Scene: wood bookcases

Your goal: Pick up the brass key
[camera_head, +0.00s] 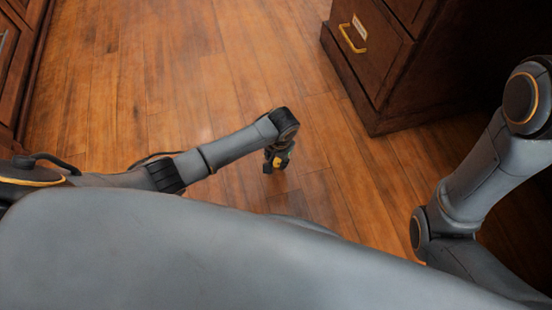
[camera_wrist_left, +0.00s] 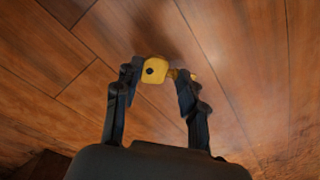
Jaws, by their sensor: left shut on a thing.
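My left gripper (camera_head: 277,163) is low over the wooden floor, near the middle of the head view. In the left wrist view the same gripper (camera_wrist_left: 158,85) is shut on the brass key (camera_wrist_left: 154,70). The key's yellow, blocky head with a dark hole shows between the fingertips, and a short part of it sticks out to the right, partly hidden by the right finger. In the head view the key shows only as a small yellow patch (camera_head: 284,158) at the fingers. My right gripper is not in view; only parts of my right arm show at the right.
A dark wood cabinet (camera_head: 385,60) with a brass drawer handle (camera_head: 352,40) stands at the upper right. Another dark wood cabinet (camera_head: 22,60) is along the left edge. The wooden floor (camera_head: 170,70) between them is clear.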

